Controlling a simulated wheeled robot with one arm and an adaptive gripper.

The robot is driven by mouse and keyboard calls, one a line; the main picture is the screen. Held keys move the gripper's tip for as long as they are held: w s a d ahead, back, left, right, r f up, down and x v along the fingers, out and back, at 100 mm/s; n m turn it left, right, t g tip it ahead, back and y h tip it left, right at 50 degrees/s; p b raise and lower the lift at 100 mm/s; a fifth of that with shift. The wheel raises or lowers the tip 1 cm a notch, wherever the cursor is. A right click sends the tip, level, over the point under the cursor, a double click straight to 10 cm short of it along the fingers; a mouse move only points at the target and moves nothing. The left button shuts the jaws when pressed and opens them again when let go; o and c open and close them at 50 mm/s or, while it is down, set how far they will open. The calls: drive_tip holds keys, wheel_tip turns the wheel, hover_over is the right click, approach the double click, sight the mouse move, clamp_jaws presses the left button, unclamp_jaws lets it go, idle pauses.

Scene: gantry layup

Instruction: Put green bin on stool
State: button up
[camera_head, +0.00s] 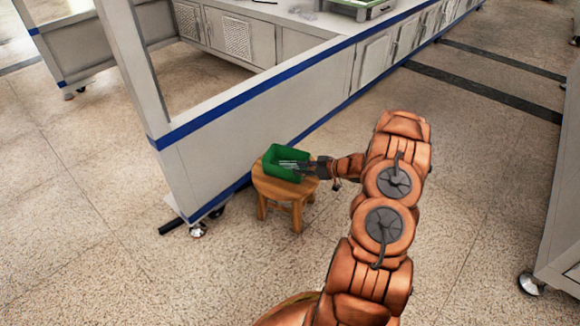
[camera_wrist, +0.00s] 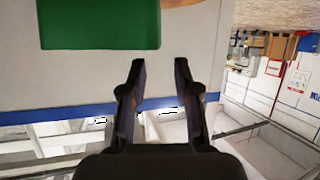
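The green bin (camera_head: 270,163) appears to rest upright on the round wooden stool (camera_head: 270,188), toward the back of its top. In the wrist view, the bin (camera_wrist: 100,25) fills the upper left, and a sliver of the stool (camera_wrist: 181,3) shows at the top edge. My gripper (camera_head: 298,166) reaches in from the right, with its fingers overlapping the bin's right side in the head view. In the wrist view, my gripper (camera_wrist: 160,68) has its two dark fingers apart with nothing between them. The bin lies beyond the fingertips, apart from them in the picture.
A white bench panel with a blue stripe (camera_head: 262,98) stands close behind the stool. A caster foot (camera_head: 198,230) is at its left corner. Another wheeled cabinet (camera_head: 560,240) stands at the far right. The speckled floor in front of the stool is clear.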

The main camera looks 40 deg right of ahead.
drive_tip(key=p+v, duration=0.1)
drive_tip(key=v, duration=0.4)
drive_tip(key=w+d+r+m+g+h, duration=0.2)
drive_tip(key=w+d+r+h, duration=0.2)
drive_tip(key=w+r+h, duration=0.4)
drive_tip(key=s+a+r+m+g+h, duration=0.2)
drive_tip(key=s+a+r+h, duration=0.15)
drive_tip(key=r, duration=0.65)
drive_tip(key=s+a+r+m+g+y, duration=0.1)
drive_tip(key=s+a+g, duration=0.3)
drive_tip(key=s+a, duration=0.7)
drive_tip(key=s+a+r+g+y, duration=0.2)
drive_tip(key=s+a+r+g, duration=0.1)
drive_tip(key=s+a, duration=0.9)
drive_tip(key=s+a+r+m+g+y, duration=0.1)
drive_tip(key=s+a+r+g+y, duration=0.1)
drive_tip(key=s+a, duration=1)
drive_tip(key=s+r+g, duration=0.1)
drive_tip(key=s+g, duration=0.1)
drive_tip(key=s, duration=0.4)
drive_tip(key=shift+a+r+m+g, duration=0.25)
drive_tip(key=shift+r+m+g, duration=0.05)
drive_tip(key=shift+s, duration=0.1)
